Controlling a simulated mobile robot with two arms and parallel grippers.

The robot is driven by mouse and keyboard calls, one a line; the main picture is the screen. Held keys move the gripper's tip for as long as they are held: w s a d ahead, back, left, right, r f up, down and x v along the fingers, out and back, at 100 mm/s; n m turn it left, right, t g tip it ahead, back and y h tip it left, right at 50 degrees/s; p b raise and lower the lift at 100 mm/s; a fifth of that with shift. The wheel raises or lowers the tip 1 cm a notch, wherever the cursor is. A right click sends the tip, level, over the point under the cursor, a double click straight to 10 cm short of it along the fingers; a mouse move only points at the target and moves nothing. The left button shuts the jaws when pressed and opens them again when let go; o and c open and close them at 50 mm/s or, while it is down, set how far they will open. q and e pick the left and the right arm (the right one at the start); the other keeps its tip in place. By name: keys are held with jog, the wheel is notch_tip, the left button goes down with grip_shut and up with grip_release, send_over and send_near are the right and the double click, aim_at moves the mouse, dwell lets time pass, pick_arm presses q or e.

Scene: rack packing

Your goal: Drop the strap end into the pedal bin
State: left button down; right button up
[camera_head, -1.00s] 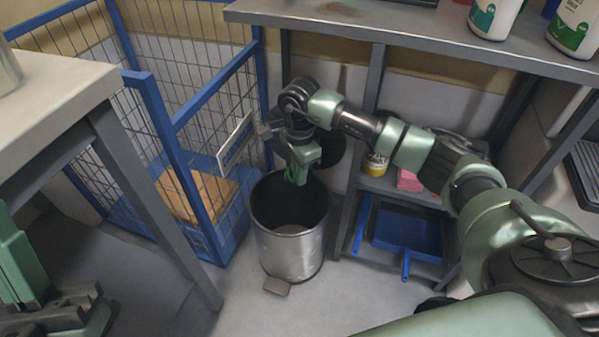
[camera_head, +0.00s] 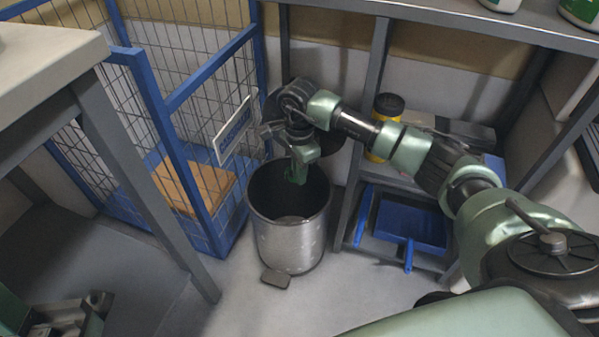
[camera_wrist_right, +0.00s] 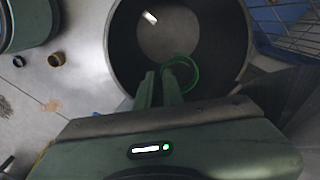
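The pedal bin (camera_head: 290,243) is an open grey metal cylinder with a dark inside, standing on the floor. Its pedal (camera_head: 275,278) is at the front. My right gripper (camera_head: 297,176) points down over the bin's mouth. In the right wrist view its fingers (camera_wrist_right: 160,88) are close together over the bin opening. The strap end (camera_wrist_right: 196,75) shows there as a thin bright green loop at the fingertips, apparently held between them. The strap end is hard to make out in the head view. My left gripper (camera_head: 68,316) is partly visible at the bottom left; its opening is unclear.
A blue wire cage (camera_head: 168,120) with a cardboard box (camera_head: 195,186) stands left of the bin. A grey shelf rack (camera_head: 360,110) is on the right, with a yellow-and-black container (camera_head: 385,125) and a blue dustpan (camera_head: 410,225). A table (camera_head: 50,70) stands at left.

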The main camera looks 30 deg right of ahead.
jog(key=o, duration=0.3)
notch_tip(320, 180, up, 7)
jog(key=p, duration=0.2)
jog(key=shift+f+p, duration=0.15)
jog(key=shift+p, duration=0.2)
jog(key=shift+r, duration=0.55)
